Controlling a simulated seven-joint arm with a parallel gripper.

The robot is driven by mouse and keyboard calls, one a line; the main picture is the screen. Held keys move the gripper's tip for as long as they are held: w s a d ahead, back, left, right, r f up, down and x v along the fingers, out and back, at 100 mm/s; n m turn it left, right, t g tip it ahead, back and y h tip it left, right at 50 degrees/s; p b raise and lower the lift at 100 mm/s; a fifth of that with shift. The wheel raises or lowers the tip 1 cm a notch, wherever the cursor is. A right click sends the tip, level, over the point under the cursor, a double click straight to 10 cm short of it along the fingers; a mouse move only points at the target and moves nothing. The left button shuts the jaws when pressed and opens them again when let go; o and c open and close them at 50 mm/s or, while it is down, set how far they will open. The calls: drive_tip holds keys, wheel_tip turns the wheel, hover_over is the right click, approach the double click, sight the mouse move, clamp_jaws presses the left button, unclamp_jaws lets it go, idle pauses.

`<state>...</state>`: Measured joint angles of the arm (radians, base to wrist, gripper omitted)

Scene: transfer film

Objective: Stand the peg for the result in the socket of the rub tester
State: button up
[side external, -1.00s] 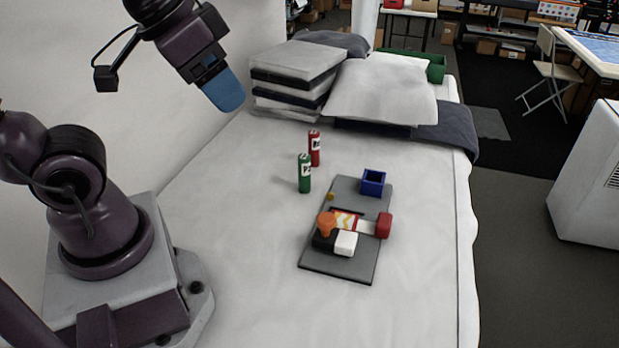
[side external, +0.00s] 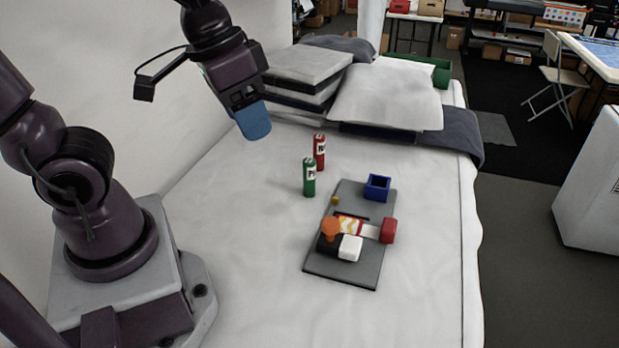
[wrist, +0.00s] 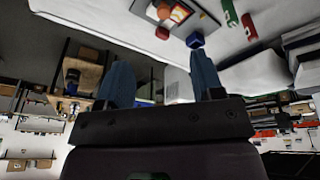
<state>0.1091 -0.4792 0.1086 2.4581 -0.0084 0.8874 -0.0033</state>
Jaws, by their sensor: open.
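A green peg (side external: 309,178) and a red peg (side external: 319,152), each with a white label, stand upright on the white-covered bed. The lettering is too small to read surely. The rub tester (side external: 345,270) is a grey plate with a blue square socket (side external: 377,188) at its far end, open on top and looking empty. It carries an orange knob (side external: 331,228), a white block (side external: 350,248) and a red end piece (side external: 388,231). My gripper (side external: 253,122) is above the bed, left of the pegs. In the wrist view my gripper (wrist: 162,80) has its blue fingers wide apart with nothing between them.
Folded grey linens (side external: 305,72) and a white pillow (side external: 386,96) lie at the bed's far end, with a green bin (side external: 432,70) behind. The bed surface left and in front of the tester is clear. A wall runs along the left.

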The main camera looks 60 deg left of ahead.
drive_tip(key=w+a+f+n+g, duration=0.2)
drive_tip(key=w+f+n, duration=0.1)
drive_tip(key=w+f, duration=0.35)
drive_tip(key=n+t+y, duration=0.1)
drive_tip(key=n+y, duration=0.3)
drive_tip(key=n, duration=0.4)
approach(310, 160)
drive_tip(key=x, duration=1.2)
drive_tip(key=shift+a+f, duration=0.1)
drive_tip(key=shift+f, duration=0.1)
drive_tip(key=shift+c, duration=0.2)
drive_tip(key=c, duration=0.9)
